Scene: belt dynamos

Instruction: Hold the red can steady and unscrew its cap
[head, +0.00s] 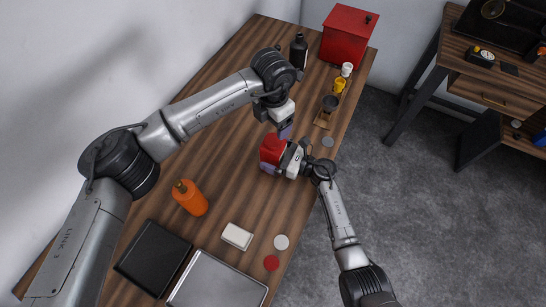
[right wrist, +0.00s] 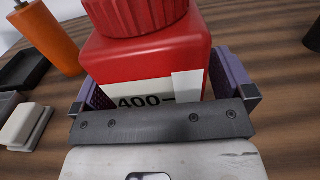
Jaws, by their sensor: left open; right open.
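The red can (head: 269,149) stands on the wooden table. In the right wrist view the red can (right wrist: 145,60) shows a white label reading "400" and a ribbed red cap (right wrist: 135,14) on top, cut by the frame's upper edge. My right gripper (head: 277,160) is open, with its purple fingers on either side of the can; the right wrist view shows the fingers flanking it, and contact is hard to judge. My left gripper (head: 285,131) is open and points down just above and right of the can. It partly hides the cap area in the head view.
An orange bottle (head: 190,197), a white block (head: 237,236), a black tray (head: 153,257) and a metal tray (head: 217,285) lie toward the near end. A red box (head: 348,35), a black bottle (head: 299,50) and small cups stand at the far end. Table left of the can is clear.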

